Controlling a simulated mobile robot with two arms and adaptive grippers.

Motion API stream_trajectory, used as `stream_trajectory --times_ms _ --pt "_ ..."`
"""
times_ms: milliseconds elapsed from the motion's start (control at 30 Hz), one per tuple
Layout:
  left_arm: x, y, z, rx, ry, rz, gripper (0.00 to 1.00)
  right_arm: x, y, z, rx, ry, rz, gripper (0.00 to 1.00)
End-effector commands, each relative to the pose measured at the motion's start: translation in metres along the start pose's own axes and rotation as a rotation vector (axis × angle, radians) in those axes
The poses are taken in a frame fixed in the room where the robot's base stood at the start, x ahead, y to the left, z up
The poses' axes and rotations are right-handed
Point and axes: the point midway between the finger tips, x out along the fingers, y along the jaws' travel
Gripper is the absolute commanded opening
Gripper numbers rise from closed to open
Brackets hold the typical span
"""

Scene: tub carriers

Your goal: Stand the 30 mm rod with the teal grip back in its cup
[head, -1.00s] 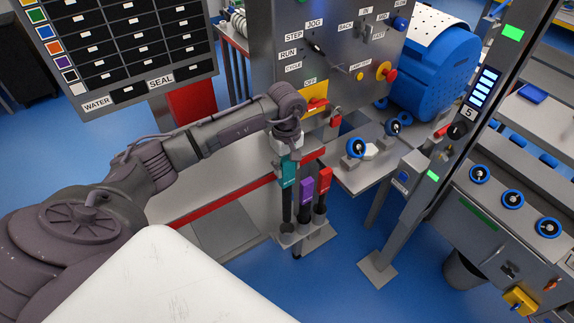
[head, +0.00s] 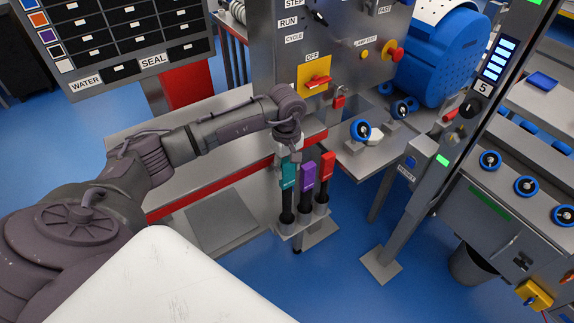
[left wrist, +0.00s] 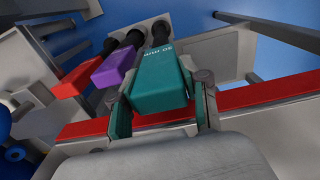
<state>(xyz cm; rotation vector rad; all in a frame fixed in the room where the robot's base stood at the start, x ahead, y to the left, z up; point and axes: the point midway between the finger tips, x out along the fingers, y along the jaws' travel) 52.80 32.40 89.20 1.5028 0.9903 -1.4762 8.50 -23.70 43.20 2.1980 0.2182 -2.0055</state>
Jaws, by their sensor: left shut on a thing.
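The rod with the teal grip (head: 288,173) stands upright under my left gripper (head: 289,152). My left gripper is shut on the teal grip, one finger on each side, as the left wrist view shows (left wrist: 160,85). My right gripper is not in view.
Rods with a purple grip (head: 308,176) and a red grip (head: 327,164) stand close to the right in the same rack (head: 290,235). A red-edged bench (head: 215,195) lies behind left. A control panel (head: 340,45) rises behind. Blue floor is clear in front.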

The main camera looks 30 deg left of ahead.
Motion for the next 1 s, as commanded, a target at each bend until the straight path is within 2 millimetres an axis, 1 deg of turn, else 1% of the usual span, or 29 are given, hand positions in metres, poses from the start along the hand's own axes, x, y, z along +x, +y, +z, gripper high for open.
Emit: stream_trajectory --times_ms 33,100,500,700,1000 --pt "0.007 0.000 0.000 -0.001 0.000 0.001 0.10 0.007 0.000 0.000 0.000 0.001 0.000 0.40" --pt "0.013 0.000 0.000 -0.001 0.000 0.002 0.10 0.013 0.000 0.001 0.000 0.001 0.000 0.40" --pt "0.041 0.000 0.000 -0.001 0.001 0.002 0.10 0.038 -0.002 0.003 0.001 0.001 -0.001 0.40" --pt "0.047 0.000 0.000 -0.001 0.001 0.002 0.10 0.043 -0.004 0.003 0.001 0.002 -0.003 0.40" --pt "0.048 0.000 0.000 -0.001 0.001 0.002 0.10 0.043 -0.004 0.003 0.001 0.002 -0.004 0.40"
